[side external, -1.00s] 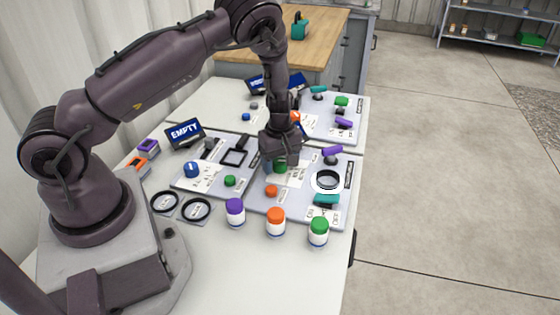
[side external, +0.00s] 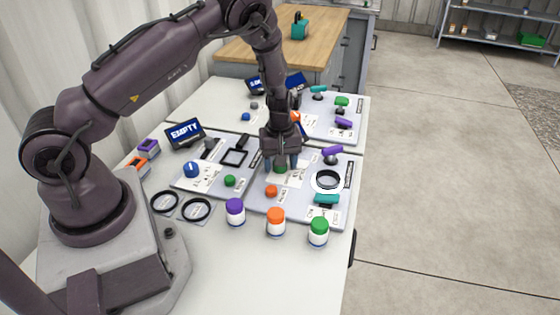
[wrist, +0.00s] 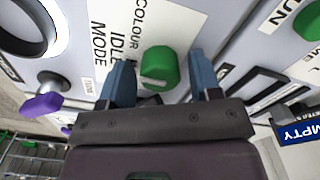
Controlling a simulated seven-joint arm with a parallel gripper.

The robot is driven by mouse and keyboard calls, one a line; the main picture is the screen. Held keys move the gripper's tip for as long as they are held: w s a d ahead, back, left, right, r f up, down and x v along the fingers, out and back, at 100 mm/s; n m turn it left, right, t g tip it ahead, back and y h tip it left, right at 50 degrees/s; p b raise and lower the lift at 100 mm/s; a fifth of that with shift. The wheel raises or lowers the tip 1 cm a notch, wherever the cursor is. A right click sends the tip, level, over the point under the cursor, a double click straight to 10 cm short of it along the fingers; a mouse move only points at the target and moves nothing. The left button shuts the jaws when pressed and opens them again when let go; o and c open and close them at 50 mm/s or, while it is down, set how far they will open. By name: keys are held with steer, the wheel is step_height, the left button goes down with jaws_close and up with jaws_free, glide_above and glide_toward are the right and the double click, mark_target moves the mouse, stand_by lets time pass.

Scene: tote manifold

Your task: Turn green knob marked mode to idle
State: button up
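The green mode knob (wrist: 160,66) stands on a white label plate in the wrist view, with the printed words COLOUR, IDLE and MODE beside it. It also shows in the side view (side external: 281,169), partly hidden by my gripper. My gripper (wrist: 161,63) is open, with one blue-grey finger on each side of the knob. A small gap shows between the knob and each finger. In the side view my gripper (side external: 281,165) points down over the panel. I cannot tell which marking the knob points to.
An orange knob (side external: 271,191) and a smaller green knob (side external: 229,181) are close by on the panel. A black ring (side external: 327,180), a purple handle (side external: 332,151) and a teal handle (side external: 326,199) lie to the right. Three capped jars, one purple-topped (side external: 235,212), stand in front.

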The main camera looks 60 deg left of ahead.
steer(key=shift+o, duration=0.2)
steer(key=shift+r, duration=0.1)
step_height(320, 180, up, 13)
stand_by(0.5)
steer(key=s+d+r+m+t, duration=0.2)
steer(key=s+d+r+m, duration=0.4)
steer(key=s+r, duration=0.4)
steer(key=s+d+r+m+t, duration=0.3)
steer(key=s+d+r+m, duration=0.3)
steer(key=s+r+m, duration=0.2)
step_height(320, 180, up, 2)
steer(key=shift+s+r+t, duration=0.2)
steer(key=shift+s+t, duration=0.1)
steer(key=shift+s, duration=0.8)
